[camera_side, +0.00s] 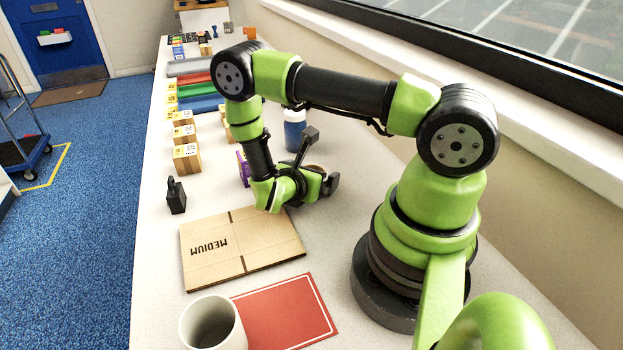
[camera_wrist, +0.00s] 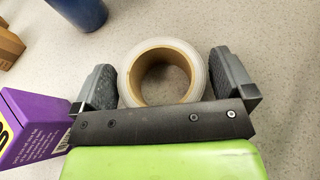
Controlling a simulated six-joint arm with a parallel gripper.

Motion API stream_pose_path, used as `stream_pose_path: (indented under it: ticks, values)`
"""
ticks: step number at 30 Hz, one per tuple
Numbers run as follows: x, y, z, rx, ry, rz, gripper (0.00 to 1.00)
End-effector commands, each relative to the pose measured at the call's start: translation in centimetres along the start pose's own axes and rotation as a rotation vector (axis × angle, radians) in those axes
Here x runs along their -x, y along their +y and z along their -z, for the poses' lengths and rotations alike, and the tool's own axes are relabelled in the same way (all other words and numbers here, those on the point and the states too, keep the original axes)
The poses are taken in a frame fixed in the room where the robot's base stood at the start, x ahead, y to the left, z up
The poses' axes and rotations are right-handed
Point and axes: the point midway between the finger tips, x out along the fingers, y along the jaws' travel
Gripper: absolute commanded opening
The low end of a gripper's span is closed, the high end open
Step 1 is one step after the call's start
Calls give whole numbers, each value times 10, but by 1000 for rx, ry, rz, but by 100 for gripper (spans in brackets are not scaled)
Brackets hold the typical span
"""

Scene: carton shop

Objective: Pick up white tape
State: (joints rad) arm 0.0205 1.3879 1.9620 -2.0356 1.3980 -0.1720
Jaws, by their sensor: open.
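The white tape (camera_wrist: 162,43) is a roll with a tan cardboard core and lies on the grey speckled table in the wrist view. My gripper (camera_wrist: 165,80) is open, with one dark finger on the left of the roll and one on the right. The roll's lower edge is partly hidden by the gripper's dark crossbar. Whether the fingers touch the roll is not clear; narrow gaps seem to show. In the side view my gripper (camera_side: 318,163) is low over the table, and the roll is mostly hidden behind it.
A purple box (camera_wrist: 30,125) stands close to the left finger. A blue cylinder (camera_side: 295,132) is behind my gripper. A flat MEDIUM carton (camera_side: 225,262), red card (camera_side: 290,315) and white mug (camera_side: 213,325) lie nearer. A black stamp-like object (camera_side: 176,197) stands left.

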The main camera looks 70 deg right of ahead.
Motion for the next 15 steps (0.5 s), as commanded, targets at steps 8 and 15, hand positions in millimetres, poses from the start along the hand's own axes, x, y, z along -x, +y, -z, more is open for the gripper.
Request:
stream_pose_path:
  ticks: [8, 15]
  values:
    - [-1, 0, 0, -1, 0, -1, 86]
    - [0, 0, 0, -1, 0, -1, 60]
